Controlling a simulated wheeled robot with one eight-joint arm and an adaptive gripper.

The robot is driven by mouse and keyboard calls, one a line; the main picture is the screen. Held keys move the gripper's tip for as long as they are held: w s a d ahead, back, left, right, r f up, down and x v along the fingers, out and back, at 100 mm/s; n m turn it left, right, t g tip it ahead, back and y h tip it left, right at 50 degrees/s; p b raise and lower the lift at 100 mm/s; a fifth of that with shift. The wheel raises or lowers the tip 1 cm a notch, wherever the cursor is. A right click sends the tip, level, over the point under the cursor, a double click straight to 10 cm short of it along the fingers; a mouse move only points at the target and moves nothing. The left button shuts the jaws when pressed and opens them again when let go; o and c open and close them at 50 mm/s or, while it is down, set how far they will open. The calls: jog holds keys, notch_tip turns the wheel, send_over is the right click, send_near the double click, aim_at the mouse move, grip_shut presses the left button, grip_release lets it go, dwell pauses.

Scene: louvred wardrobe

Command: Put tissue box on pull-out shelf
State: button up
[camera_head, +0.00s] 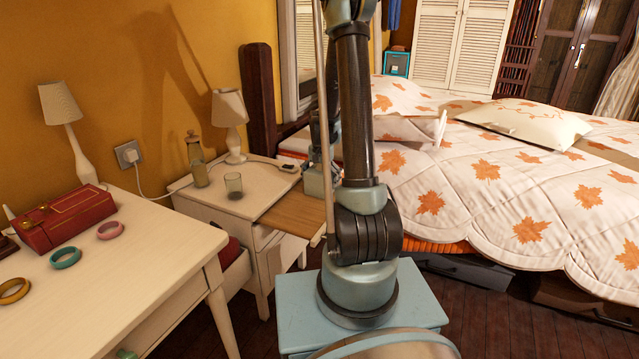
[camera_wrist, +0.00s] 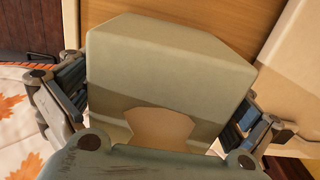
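The tissue box (camera_wrist: 165,60) is a pale, boxy thing with a tan cutout shape on its near side, large in the wrist view. My gripper (camera_wrist: 165,98) has one finger against each side of it and appears shut on it. The pull-out shelf (camera_head: 293,213) is a bare wooden board extending from the nightstand toward my arm; its wood also shows behind the box in the wrist view (camera_wrist: 225,22). The box seems to be over or at the shelf; I cannot tell whether it touches. In the head view my arm hides much of the gripper.
The cream nightstand (camera_head: 215,200) holds a lamp (camera_head: 231,120), a glass (camera_head: 234,186), a bottle (camera_head: 197,160) and a small device (camera_head: 289,168). The bed (camera_head: 480,190) is to the right. A desk (camera_head: 120,270) with a red box (camera_head: 66,218) and bangles is at left.

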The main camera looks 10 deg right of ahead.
jog(key=shift+r, duration=0.1)
notch_tip(320, 180, up, 12)
jog(key=shift+f, duration=0.1)
jog(key=s+r+n+t, duration=0.1)
jog(key=s+r+n, duration=0.15)
jog(key=s, duration=0.65)
jog(key=s+r+n, duration=0.1)
jog(key=s+r, duration=0.3)
jog(key=s, duration=0.6)
jog(key=s+f+n+t, duration=0.1)
jog(key=s+f+n, duration=0.3)
jog(key=s, duration=1.1)
jog(key=shift+s+a+f, duration=0.15)
jog(key=shift+s+f, duration=0.2)
jog(key=shift+f, duration=0.8)
